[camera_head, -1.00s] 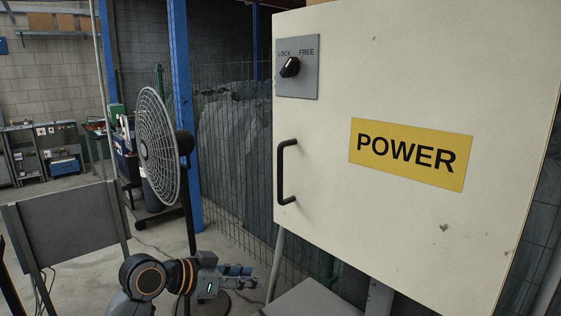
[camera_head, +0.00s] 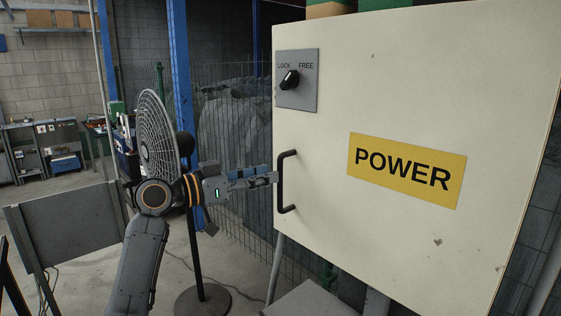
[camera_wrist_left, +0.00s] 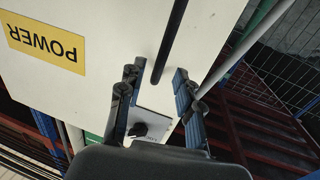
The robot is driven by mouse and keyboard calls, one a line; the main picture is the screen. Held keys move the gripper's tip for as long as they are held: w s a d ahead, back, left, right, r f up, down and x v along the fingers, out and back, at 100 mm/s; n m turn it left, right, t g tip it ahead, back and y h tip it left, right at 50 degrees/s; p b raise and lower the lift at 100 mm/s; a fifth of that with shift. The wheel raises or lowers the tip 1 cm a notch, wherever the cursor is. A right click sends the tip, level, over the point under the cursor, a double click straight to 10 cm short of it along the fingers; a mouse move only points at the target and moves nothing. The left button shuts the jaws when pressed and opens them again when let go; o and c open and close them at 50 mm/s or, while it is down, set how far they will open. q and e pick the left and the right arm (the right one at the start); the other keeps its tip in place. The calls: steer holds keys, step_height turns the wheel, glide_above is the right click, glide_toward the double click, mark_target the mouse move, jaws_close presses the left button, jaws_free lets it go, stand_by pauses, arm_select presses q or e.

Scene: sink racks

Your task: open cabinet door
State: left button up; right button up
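The cream cabinet door (camera_head: 400,90) fills the right of the head view, with a yellow POWER label (camera_head: 407,172). It looks shut. A black vertical handle (camera_head: 281,184) is at its left edge. Above it, a grey plate (camera_head: 310,97) marked LOCK and FREE carries a black knob (camera_head: 289,80) that leans up and right. My left gripper (camera_head: 272,179) is at the handle's height, tips close to it. In the left wrist view, its fingers (camera_wrist_left: 156,78) are open, with the handle (camera_wrist_left: 170,45) between their tips; contact is not clear. My right gripper is not in view.
A standing fan (camera_head: 160,135) is behind my left arm, with its base (camera_head: 203,301) on the floor. A grey panel (camera_head: 70,228) stands at the lower left. A wire fence (camera_head: 235,150) and blue post (camera_head: 183,70) are behind the cabinet's left side.

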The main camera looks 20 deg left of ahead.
arm_select(q)
steer(key=p+x, duration=0.1)
steer(key=x, duration=0.4)
steer(key=shift+p, duration=0.3)
jaws_close()
